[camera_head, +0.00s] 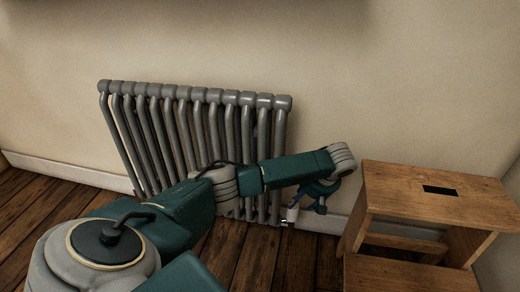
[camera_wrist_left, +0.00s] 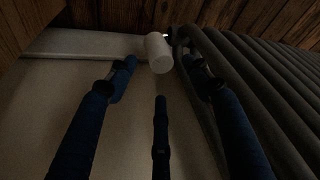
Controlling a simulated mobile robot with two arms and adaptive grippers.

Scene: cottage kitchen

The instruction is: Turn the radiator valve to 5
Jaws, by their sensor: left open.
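The radiator valve (camera_head: 293,213) is a small white knob low at the right end of the grey radiator (camera_head: 190,112). In the left wrist view the valve (camera_wrist_left: 158,53) is a white cylinder just beyond the fingertips. My left gripper (camera_head: 317,198) points down over the valve from above and to its right. It also shows in the left wrist view (camera_wrist_left: 160,80), with its blue fingers spread open, empty and apart from the valve. Any number marks on the valve are too small to read. My right gripper is not in view.
A wooden step stool (camera_head: 400,190) stands close to the right of my left gripper. The wall (camera_head: 420,80) is right behind the radiator and valve. The wooden floor (camera_head: 255,255) in front of the radiator is clear.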

